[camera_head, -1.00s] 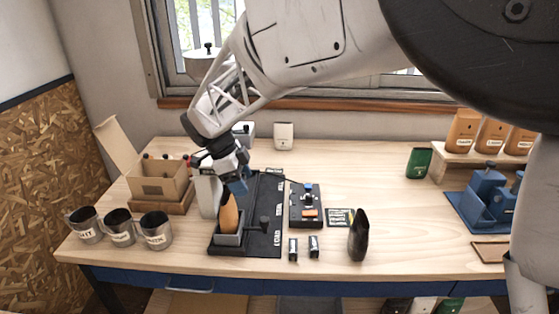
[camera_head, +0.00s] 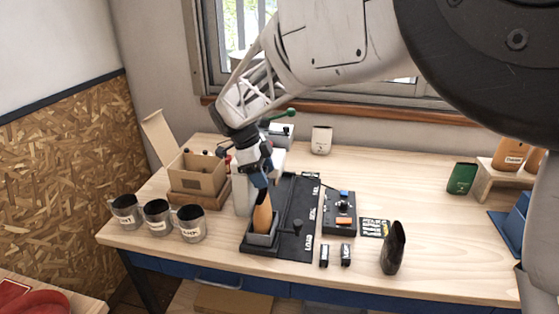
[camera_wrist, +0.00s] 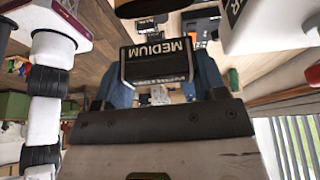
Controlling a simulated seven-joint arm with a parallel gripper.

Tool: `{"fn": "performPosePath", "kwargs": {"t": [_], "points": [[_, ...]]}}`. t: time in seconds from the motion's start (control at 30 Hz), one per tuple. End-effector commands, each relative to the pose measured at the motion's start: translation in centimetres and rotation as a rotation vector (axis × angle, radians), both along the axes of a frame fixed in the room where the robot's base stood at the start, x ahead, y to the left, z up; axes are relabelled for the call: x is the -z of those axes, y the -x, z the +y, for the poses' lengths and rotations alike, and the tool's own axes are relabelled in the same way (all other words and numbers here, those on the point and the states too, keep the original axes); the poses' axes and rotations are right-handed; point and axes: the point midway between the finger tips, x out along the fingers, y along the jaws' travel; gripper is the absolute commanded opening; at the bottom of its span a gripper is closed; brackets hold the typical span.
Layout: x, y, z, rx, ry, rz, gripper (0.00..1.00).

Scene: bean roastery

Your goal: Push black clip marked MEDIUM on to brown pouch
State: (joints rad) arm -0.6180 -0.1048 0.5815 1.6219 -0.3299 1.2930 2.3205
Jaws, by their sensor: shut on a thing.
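My gripper (camera_head: 261,179) is directly above the brown pouch (camera_head: 262,217), pointing down. The pouch stands upright in a grey holder (camera_head: 262,239) on the black station board. In the wrist view, the blue fingers of my gripper (camera_wrist: 162,82) are shut on the black clip marked MEDIUM (camera_wrist: 157,50), whose label reads upside down. In the head view, a dark patch shows at the pouch top under the fingers. I cannot tell whether the clip touches the pouch or sits on it.
A white block stands close left of the holder. Metal cups (camera_head: 190,224) and a cardboard box (camera_head: 198,176) are at left. The table's right front is clear.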

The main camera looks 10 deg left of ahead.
Motion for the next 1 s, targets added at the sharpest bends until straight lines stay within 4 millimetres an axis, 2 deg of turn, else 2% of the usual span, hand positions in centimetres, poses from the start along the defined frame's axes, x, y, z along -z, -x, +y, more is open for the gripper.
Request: {"fn": "performPosePath", "kwargs": {"t": [0.7, 1.0], "points": [[3.5, 0.0, 0.0, 0.0, 0.0, 0.0, 0.43], [4.2, 0.0, 0.0, 0.0, 0.0, 0.0, 0.43]]}}
